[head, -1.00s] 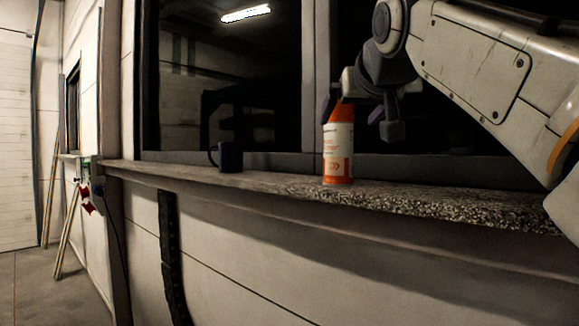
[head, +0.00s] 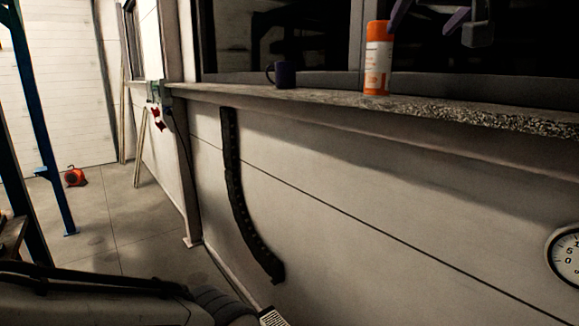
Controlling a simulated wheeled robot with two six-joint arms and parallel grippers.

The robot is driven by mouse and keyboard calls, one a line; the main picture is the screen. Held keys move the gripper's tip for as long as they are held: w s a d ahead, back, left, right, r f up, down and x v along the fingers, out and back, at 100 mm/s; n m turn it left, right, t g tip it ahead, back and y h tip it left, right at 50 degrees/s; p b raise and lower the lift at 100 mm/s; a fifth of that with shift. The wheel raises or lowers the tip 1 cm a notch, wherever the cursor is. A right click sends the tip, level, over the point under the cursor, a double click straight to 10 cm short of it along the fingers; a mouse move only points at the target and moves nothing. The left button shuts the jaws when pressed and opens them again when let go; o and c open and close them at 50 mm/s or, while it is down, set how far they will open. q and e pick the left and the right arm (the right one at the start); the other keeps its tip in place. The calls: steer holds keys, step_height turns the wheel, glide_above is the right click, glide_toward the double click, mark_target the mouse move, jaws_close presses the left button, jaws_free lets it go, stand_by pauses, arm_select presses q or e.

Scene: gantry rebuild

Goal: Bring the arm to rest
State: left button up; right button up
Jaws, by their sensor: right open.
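My right gripper (head: 428,19) is at the top edge of the head view, partly cut off. Its two purple-grey fingertips are apart, with nothing between them. An orange and white bottle (head: 377,60) stands upright on the stone window sill (head: 440,108). The gripper is above and to the right of the bottle, and a dark gap shows between them. Most of the right arm is out of view. My left gripper is not in view.
A dark mug (head: 285,75) stands on the sill left of the bottle. A black ribbed strip (head: 234,185) hangs down the wall below. A round dial (head: 567,257) is at the right edge. A blue post (head: 45,140) and a red object (head: 75,176) are at the left.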

steer(key=s+a+f+n+g+y, duration=0.1)
steer(key=s+a+f+n+g, duration=0.3)
steer(key=f, duration=0.6)
steer(key=w+a+f+m+g+y, duration=0.1)
steer(key=a+f+y, duration=0.1)
steer(key=a+f, duration=0.65)
steer(key=s+a+f+n+g+y, duration=0.1)
steer(key=s+a+f+n+g, duration=0.2)
steer(key=f, duration=0.9)
steer(key=s+f+n+g+h, duration=0.1)
steer(key=s+f+g, duration=0.5)
steer(key=s+f, duration=1.4)
steer(key=shift+s+a+f+n, duration=0.35)
steer(key=shift+s+f+n, duration=0.05)
steer(key=shift+f+n, duration=0.45)
